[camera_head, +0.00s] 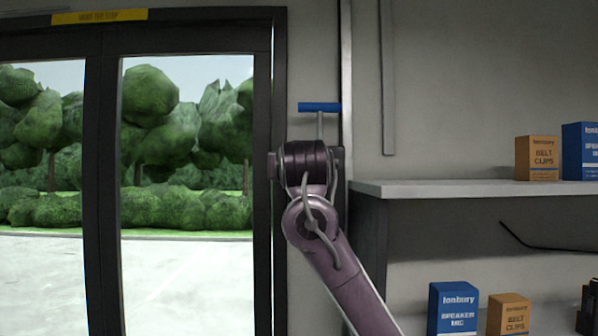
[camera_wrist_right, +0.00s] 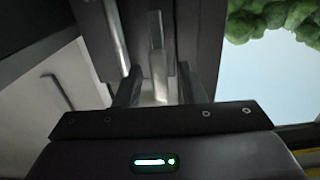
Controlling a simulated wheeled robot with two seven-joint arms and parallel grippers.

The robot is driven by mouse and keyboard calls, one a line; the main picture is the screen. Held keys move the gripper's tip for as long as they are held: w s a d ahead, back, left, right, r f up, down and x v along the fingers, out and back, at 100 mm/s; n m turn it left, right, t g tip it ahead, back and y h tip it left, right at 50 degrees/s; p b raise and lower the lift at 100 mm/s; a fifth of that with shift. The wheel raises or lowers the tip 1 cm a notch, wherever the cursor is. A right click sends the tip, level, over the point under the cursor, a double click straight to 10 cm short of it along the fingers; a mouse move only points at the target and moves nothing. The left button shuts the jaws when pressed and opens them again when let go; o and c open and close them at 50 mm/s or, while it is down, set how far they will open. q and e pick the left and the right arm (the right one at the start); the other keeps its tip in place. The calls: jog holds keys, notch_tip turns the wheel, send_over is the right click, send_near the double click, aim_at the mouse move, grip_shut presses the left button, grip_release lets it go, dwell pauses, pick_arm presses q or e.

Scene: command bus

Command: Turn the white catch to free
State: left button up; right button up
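The white catch (camera_wrist_right: 157,62) shows in the right wrist view as a pale upright piece on a dark panel. My right gripper (camera_wrist_right: 160,70) has its two dark fingers on either side of the catch, with gaps visible, so it looks open around it. Whether a finger touches the catch I cannot tell. In the head view my right arm comes in from the lower right, and its wrist covers the catch and my right gripper. My left gripper is in neither view.
A blue T-handle (camera_head: 319,107) on a rod stands just above my wrist. A glazed door (camera_head: 262,200) is at left. A shelf (camera_head: 450,189) at right holds boxes, including an orange box (camera_head: 537,158), with a blue box (camera_head: 453,308) lower down.

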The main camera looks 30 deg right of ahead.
jog(key=b+v, duration=0.2)
jog(key=v, duration=0.4)
jog(key=shift+s+a, duration=0.15)
jog(key=shift+f, duration=0.1)
